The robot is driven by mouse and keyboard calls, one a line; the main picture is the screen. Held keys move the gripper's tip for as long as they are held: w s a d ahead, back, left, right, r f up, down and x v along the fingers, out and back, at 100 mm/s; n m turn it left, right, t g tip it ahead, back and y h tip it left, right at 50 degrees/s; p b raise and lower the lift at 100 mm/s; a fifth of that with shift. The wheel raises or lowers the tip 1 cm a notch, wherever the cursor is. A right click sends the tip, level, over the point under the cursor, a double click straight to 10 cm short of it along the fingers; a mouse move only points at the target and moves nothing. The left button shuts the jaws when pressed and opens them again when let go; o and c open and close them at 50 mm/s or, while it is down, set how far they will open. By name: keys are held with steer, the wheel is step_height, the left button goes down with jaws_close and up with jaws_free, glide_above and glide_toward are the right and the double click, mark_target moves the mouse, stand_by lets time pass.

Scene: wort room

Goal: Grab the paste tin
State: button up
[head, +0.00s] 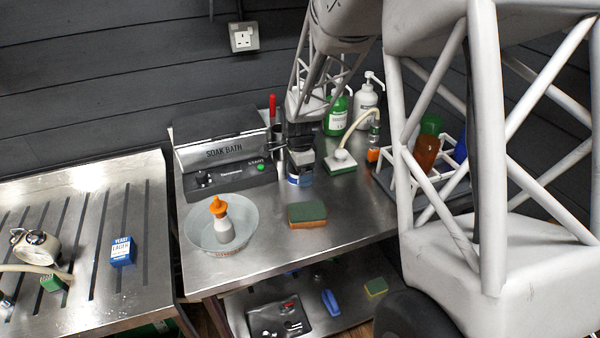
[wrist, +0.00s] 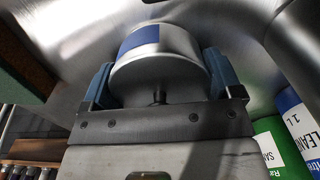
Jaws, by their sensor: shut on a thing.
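The paste tin (head: 300,176) is a short round metal tin with a blue label, on the steel table in the head view. In the wrist view the tin (wrist: 160,62) sits between the two blue finger pads. My gripper (head: 300,160) comes down from above and is shut on the tin; the jaws also show in the wrist view (wrist: 165,85). The gripper hides the tin's upper part in the head view. I cannot tell whether the tin touches the table.
A bowl (head: 250,240) with an orange-topped bottle (head: 221,222) stands left. A sponge (head: 307,214) lies in front. The soak bath (head: 222,160) is behind left; a green bottle (head: 337,115) and a white pump bottle (head: 366,100) stand behind right. Bare table lies right of the sponge.

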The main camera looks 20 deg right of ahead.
steer(key=shift+s+r, duration=0.1)
steer(key=shift+r, duration=0.1)
steer(key=shift+s+r, duration=0.1)
steer(key=shift+r, duration=0.35)
step_height(320, 180, up, 5)
steer(key=shift+r, duration=0.15)
steer(key=shift+s+r, duration=0.15)
steer(key=shift+r, duration=0.15)
steer(key=s, duration=1.9)
steer(key=shift+s+f, duration=0.1)
steer(key=shift+s, duration=0.05)
